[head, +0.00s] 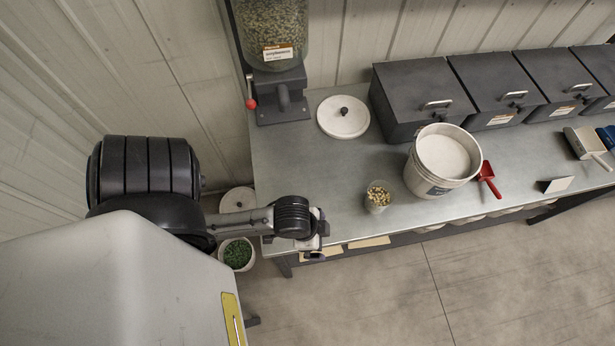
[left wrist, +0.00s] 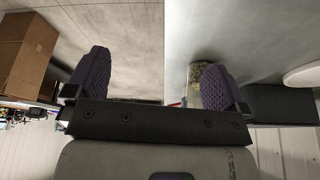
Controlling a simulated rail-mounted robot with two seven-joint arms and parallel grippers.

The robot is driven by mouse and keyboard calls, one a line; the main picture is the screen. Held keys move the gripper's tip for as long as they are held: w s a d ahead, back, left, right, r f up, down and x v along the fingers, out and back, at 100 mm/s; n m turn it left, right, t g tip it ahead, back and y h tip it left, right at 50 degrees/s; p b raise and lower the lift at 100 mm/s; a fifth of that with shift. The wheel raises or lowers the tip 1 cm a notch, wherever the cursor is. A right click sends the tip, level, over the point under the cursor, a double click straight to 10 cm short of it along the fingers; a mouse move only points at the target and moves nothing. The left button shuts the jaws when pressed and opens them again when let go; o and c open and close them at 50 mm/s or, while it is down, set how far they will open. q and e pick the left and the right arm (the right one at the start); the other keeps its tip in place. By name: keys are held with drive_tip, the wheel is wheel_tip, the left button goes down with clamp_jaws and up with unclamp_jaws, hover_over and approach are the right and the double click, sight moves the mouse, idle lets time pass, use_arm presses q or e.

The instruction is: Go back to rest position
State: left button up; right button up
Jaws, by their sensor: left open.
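My left gripper (head: 316,240) is at the front left edge of the metal bench (head: 340,215), seen from above. In the left wrist view my left gripper (left wrist: 155,85) shows its two purple ridged fingers wide apart, with nothing held between them. My right gripper is not in either view. A clear cup of seeds (head: 378,197) stands upright on the bench, to the right of my left gripper and apart from it. A clear seed-filled container also shows beside the right finger in the left wrist view (left wrist: 194,76).
A seed dispenser (head: 270,35) with a red-knobbed lever stands at the back left. A white lid (head: 343,117), a white bucket (head: 441,158), a red scoop (head: 488,178) and dark bins (head: 420,92) are on the bench. A bucket of green material (head: 238,254) stands below the bench's left end.

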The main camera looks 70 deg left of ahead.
use_arm(q)
drive_tip(key=s+n, duration=0.1)
drive_tip(key=s+y, duration=0.1)
drive_tip(key=shift+s+r+n, duration=0.3)
drive_tip(key=shift+r+n, duration=0.1)
